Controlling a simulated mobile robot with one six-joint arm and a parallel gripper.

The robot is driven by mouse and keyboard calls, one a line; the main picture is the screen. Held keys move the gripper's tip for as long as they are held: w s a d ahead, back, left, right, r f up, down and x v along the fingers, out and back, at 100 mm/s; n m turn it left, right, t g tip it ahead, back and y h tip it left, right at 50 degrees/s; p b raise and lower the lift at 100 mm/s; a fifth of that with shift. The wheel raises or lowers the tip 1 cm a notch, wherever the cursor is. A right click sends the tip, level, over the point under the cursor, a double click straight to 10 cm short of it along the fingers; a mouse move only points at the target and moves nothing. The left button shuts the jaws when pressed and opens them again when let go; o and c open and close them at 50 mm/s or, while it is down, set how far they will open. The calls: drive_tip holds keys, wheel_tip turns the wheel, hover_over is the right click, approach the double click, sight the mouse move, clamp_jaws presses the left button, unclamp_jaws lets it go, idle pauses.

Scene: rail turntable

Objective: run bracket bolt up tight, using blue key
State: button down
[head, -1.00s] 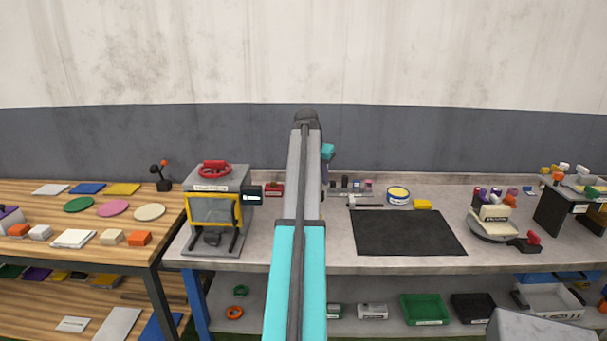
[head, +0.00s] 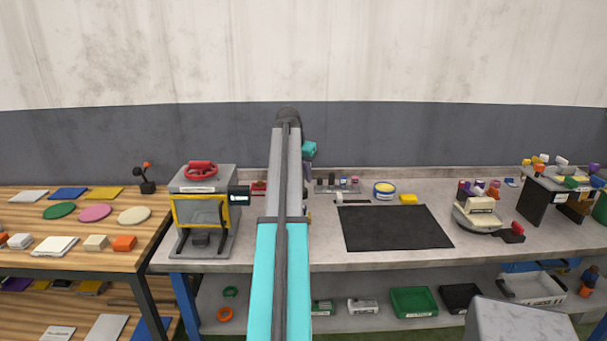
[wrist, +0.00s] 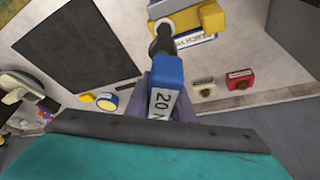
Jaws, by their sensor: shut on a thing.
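The blue key (wrist: 165,85), marked "20 N", is in the wrist view between the purple-grey fingers of my gripper (wrist: 168,97). My gripper is shut on it. The key's dark shaft points away toward a yellow block-like fixture (wrist: 208,17) with a blue-edged white label. The shaft's end overlaps the fixture's left end in this view; I cannot tell whether it touches. I cannot make out the bracket bolt; the key may cover it.
A press with a yellow frame (head: 175,212) stands left of my arm. A black mat (head: 397,228) lies to the right, clear.

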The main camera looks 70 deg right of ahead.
drive_tip(key=shift+f+b, duration=0.4)
drive_tip(key=shift+f, duration=0.9)
drive_tip(key=n+t+p, duration=0.2)
drive_tip(key=n, duration=0.3)
drive_tip(key=shift+w+n, duration=0.15)
drive_tip(key=shift+n, duration=0.15)
drive_tip(key=n, duration=0.2)
drive_tip(key=n+t+y, duration=0.1)
drive_tip(key=n, duration=0.1)
drive_tip(key=n+t+p, duration=0.1)
drive_tip(key=shift+w+a+n+y, duration=0.15)
drive_tip(key=shift+w+n+y, duration=0.2)
drive_tip(key=shift+n+y, duration=0.05)
drive_tip(key=shift+n, duration=0.3)
drive_tip(key=n, duration=0.2)
drive_tip(key=n+t+y, duration=0.1)
drive_tip(key=n, duration=0.1)
drive_tip(key=n+y, duration=0.1)
drive_tip(key=n, duration=0.1)
drive_tip(key=shift+a, duration=0.25)
drive_tip(key=shift+w+a+n+y, duration=0.15)
drive_tip(key=shift+n+y, duration=0.25)
drive_tip(key=shift+n, duration=0.65)
drive_tip(key=shift+s+a+n+y, duration=0.1)
drive_tip(key=shift+n+y, duration=0.3)
drive_tip(key=shift+n, duration=0.6)
drive_tip(key=shift+w+a+n+y, duration=0.15)
drive_tip(key=shift+n+y, duration=0.25)
drive_tip(key=shift+n, duration=0.65)
